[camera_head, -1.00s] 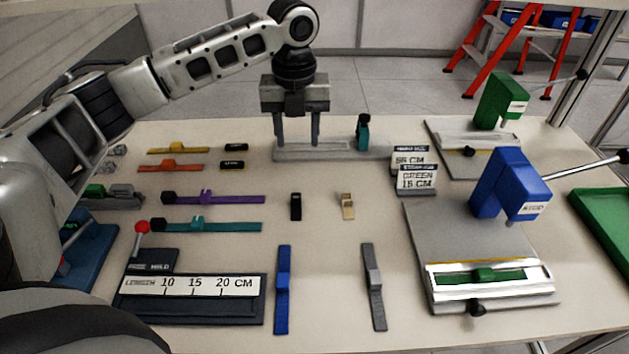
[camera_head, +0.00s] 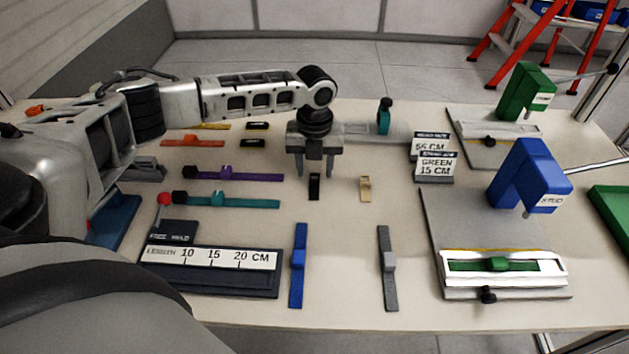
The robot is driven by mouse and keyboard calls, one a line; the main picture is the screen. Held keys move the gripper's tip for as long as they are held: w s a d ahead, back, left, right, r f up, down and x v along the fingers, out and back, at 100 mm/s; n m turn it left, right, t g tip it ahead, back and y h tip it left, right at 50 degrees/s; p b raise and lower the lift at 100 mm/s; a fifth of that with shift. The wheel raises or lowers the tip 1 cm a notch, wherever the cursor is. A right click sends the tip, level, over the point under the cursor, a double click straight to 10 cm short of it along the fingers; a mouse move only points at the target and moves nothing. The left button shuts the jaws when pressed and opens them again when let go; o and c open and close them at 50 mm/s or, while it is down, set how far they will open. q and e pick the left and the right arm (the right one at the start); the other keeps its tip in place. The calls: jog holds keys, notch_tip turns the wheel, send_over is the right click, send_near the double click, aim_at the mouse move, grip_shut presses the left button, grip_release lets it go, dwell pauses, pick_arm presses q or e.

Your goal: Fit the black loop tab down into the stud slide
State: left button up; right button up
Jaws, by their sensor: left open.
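The small black loop tab (camera_head: 314,190) lies on the table near the middle, beside a similar tan tab (camera_head: 365,188). My left gripper (camera_head: 314,174) points down with its two fingers apart, one to each side of the black tab's far end as seen from the head. I cannot tell how high the fingertips are above the table. The blue press marked STUD (camera_head: 528,178) stands at the right, with a white slide (camera_head: 457,270) at the front of its grey base. A green strap piece (camera_head: 500,264) lies in that slide. My right gripper is not in view.
A blue strap (camera_head: 298,265) and a grey strap (camera_head: 388,270) lie in front. A length gauge (camera_head: 210,286) is front left, with purple (camera_head: 240,176) and teal (camera_head: 245,203) straps behind it. Sign cards (camera_head: 436,165) and a green press (camera_head: 525,90) stand at right.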

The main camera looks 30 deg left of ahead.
pick_arm(q)
jog(key=shift+f, duration=0.55)
grip_shut()
